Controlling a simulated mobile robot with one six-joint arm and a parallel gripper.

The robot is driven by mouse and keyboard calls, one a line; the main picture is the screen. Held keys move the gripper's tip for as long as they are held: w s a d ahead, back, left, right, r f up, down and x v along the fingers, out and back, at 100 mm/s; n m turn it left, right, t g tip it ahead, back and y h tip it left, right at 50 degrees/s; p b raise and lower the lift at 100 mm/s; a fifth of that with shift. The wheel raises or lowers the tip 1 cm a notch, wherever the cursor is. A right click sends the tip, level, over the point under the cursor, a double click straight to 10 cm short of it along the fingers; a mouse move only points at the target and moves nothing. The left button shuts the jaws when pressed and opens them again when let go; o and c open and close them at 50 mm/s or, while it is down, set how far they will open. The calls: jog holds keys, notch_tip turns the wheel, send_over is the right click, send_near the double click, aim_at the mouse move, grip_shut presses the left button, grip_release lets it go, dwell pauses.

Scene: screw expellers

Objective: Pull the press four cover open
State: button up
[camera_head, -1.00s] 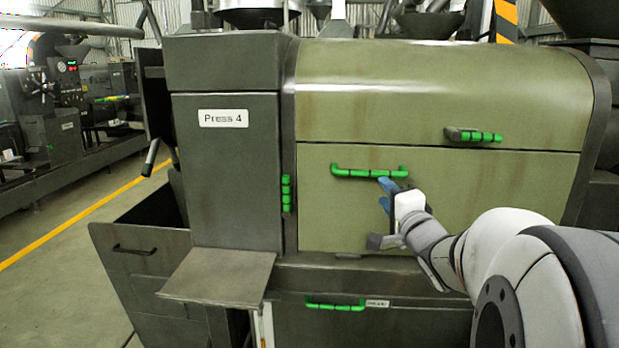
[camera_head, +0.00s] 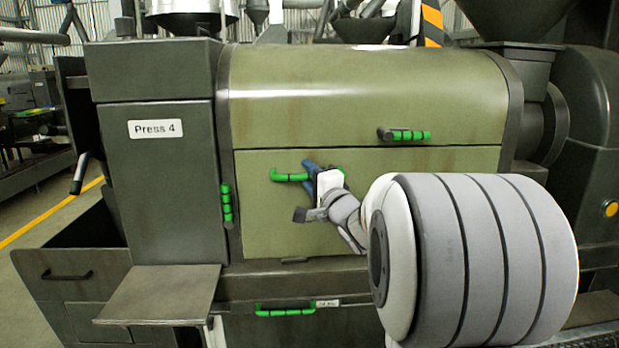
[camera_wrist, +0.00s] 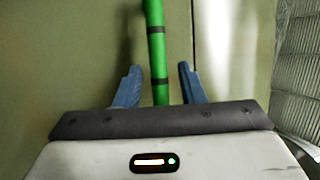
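Press 4 (camera_head: 158,190) has an olive front with a curved upper panel (camera_head: 350,90) and a flat lower panel (camera_head: 262,215). Both panels look closed, and I cannot tell which one is the named cover. The lower panel's green bar handle (camera_head: 287,177) is partly hidden by my gripper (camera_head: 311,170). In the wrist view, the green bar (camera_wrist: 157,60) runs between the two blue fingers of my gripper (camera_wrist: 160,68). The fingers are open, with a gap on each side of the bar. The upper panel has its own green handle (camera_head: 410,135).
A shelf-like plate (camera_head: 158,294) juts out at the lower left. A lower door with a green handle (camera_head: 285,310) is below the panels. A short vertical green handle (camera_head: 226,203) is left of the lower panel. Open floor (camera_head: 30,245) lies at the left.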

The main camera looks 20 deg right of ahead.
grip_shut()
jog(key=shift+f, duration=0.1)
dwell(0.5)
